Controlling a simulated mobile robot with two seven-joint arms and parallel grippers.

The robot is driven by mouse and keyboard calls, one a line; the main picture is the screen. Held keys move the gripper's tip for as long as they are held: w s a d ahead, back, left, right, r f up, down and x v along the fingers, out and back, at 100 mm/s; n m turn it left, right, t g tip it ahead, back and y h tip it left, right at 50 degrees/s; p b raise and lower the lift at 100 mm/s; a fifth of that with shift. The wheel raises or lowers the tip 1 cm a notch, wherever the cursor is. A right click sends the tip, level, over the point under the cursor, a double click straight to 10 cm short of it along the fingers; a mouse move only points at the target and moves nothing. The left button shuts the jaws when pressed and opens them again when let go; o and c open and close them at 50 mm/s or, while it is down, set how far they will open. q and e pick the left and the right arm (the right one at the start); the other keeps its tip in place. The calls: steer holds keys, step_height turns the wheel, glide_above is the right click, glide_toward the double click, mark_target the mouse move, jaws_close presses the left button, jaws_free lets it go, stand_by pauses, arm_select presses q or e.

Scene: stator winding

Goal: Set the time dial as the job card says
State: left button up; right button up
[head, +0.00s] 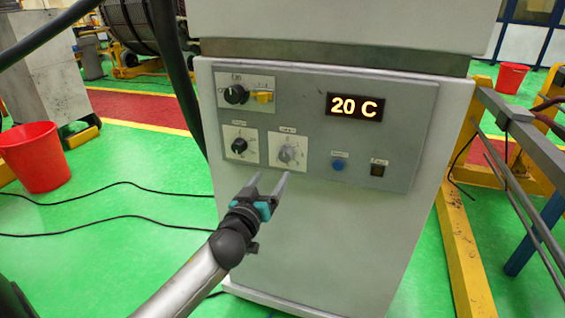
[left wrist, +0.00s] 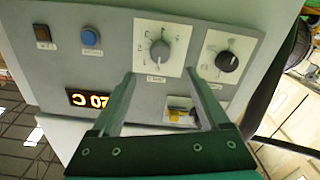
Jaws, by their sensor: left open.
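The grey control panel (head: 311,175) carries a grey dial (head: 287,154) on a white scale plate and a black dial (head: 239,146) to its left. Their labels are too small to read. My left gripper (head: 269,181) is open and empty, just below and in front of the grey dial. In the left wrist view, which is upside down, the grey dial (left wrist: 159,50) shows beyond and between the fingertips (left wrist: 160,75), apart from them. The black dial (left wrist: 227,61) is to its right. No job card can be made out. My right gripper is not in view.
The display (head: 355,107) reads "20 C". Above the dials are a black selector knob (head: 235,94) and a yellow switch (head: 264,96). A blue button (head: 338,164) and a small dark switch (head: 377,170) are at right. A red bucket (head: 36,157) stands left.

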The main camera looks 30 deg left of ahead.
mark_target(284, 158)
arm_select(q)
steer(key=shift+b+x, duration=0.6)
steer(key=shift+x, duration=4.05)
steer(key=shift+d, duration=0.1)
steer(key=shift+c, duration=0.4)
jaws_close()
